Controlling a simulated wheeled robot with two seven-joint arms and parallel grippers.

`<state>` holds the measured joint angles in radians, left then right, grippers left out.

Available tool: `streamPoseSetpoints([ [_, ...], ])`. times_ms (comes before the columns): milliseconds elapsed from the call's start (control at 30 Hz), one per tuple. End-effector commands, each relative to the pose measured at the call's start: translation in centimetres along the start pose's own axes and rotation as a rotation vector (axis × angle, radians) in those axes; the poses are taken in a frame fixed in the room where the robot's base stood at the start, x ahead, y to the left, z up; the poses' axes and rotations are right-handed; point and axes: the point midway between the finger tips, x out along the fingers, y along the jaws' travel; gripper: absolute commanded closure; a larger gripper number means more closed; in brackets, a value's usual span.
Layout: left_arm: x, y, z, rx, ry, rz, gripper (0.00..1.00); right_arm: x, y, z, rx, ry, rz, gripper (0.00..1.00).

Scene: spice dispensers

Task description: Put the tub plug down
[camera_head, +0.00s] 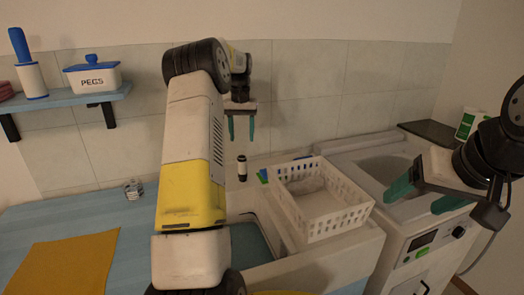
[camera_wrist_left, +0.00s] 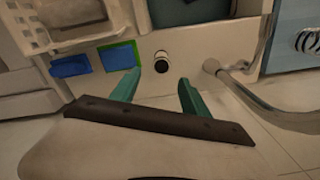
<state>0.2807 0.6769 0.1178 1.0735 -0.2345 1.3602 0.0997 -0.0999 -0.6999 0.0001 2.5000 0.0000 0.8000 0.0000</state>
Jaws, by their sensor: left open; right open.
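The tub plug seems to be a small black cylinder with a pale band (camera_head: 242,168). It stands upright on the sink's back ledge, left of the white basket, and also shows in the left wrist view (camera_wrist_left: 161,62). My left gripper (camera_head: 241,138) is open and empty above it, pointing down. In the left wrist view the plug lies just beyond the open fingertips (camera_wrist_left: 172,76), apart from them. My right gripper (camera_head: 423,196) is open and empty over the washing machine at the right.
A white basket (camera_head: 345,222) stands on the sink unit. Blue and green sponge-like pieces (camera_wrist_left: 70,66) lie beside the plug. A metal tap (camera_wrist_left: 275,112) rises nearby. A glass jar (camera_head: 133,188) and an orange cloth (camera_head: 68,262) are on the blue counter (camera_head: 125,225).

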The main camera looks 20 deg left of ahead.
Motion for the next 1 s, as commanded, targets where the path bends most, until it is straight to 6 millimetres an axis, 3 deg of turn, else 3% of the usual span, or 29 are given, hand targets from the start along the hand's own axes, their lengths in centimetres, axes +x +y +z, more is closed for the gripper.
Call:
streamPoseSetpoints([
  [167,-5.7,2.7,4.0,0.06,0.079,0.014,0.46,0.0,0.0,0.0,0.0,0.0,0.0,0.27],
  [300,-10.0,5.2,9.7,0.117,0.16,0.038,0.46,0.0,0.0,0.0,0.0,0.0,0.0,0.27],
  [500,-13.5,7.5,19.0,0.185,0.275,0.084,0.46,0.0,0.0,0.0,0.0,0.0,0.0,0.27],
  [667,-13.8,8.5,26.8,0.229,0.365,0.135,0.46,0.0,0.0,0.0,0.0,0.0,0.0,0.27],
  [800,-12.5,9.0,33.0,0.26,0.436,0.183,0.46,0.0,0.0,0.0,0.0,0.0,0.0,0.27],
  [1000,-10.0,9.3,38.4,0.285,0.499,0.235,0.46,0.0,0.0,0.0,0.0,0.0,0.0,0.27],
])
